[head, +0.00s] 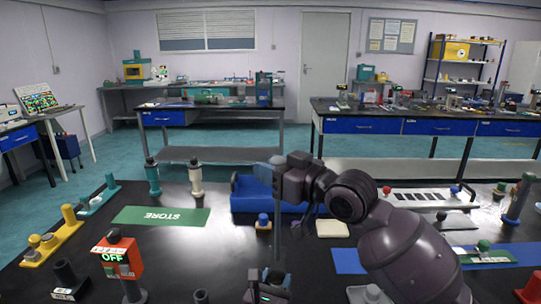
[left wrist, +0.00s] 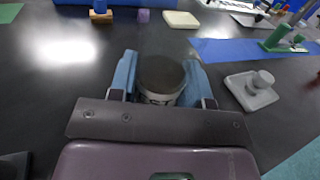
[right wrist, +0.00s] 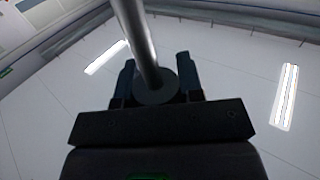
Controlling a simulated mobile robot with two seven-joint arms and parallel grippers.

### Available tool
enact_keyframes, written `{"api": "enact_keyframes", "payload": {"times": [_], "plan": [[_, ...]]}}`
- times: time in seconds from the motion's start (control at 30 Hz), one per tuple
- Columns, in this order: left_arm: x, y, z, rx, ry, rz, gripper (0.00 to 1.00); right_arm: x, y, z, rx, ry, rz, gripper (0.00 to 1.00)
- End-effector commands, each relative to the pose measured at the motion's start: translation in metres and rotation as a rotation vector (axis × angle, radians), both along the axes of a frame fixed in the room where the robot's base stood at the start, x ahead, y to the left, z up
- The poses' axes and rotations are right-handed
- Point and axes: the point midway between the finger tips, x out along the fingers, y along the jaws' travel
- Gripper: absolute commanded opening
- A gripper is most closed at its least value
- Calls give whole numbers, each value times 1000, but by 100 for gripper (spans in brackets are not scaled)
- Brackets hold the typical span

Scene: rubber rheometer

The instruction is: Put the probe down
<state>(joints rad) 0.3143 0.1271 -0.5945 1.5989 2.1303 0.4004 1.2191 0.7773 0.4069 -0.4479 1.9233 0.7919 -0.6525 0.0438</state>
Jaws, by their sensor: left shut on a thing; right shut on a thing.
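My right gripper (head: 266,172) is raised over the middle of the table. In the right wrist view (right wrist: 160,85) it is shut on a metal rod with a round dark collar, which looks like the probe (right wrist: 137,38). The rod leans slightly and its far end runs out of view. My left gripper (head: 265,282) is low at the table's front edge. In the left wrist view (left wrist: 161,82) its blue fingers are shut around a dark round-topped cylinder (left wrist: 160,72) with a pale lower band. Its underside is hidden.
A green STORE mat (head: 162,216) lies on the left. A blue tray (head: 243,196) stands behind my right gripper. A blue-topped piece (head: 263,221) and a cream block (head: 332,229) sit mid-table. An orange OFF box (head: 117,257) stands front left. Bare table shows between mat and grippers.

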Motion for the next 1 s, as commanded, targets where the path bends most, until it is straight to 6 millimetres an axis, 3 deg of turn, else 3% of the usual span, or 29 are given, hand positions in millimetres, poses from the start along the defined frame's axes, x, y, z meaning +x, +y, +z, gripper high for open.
{"api": "enact_keyframes", "payload": {"times": [1.0], "plan": [[0, 0, 0, 0, 0, 0, 18, 0, 0, -99, 0, 1, 0, 11]]}}
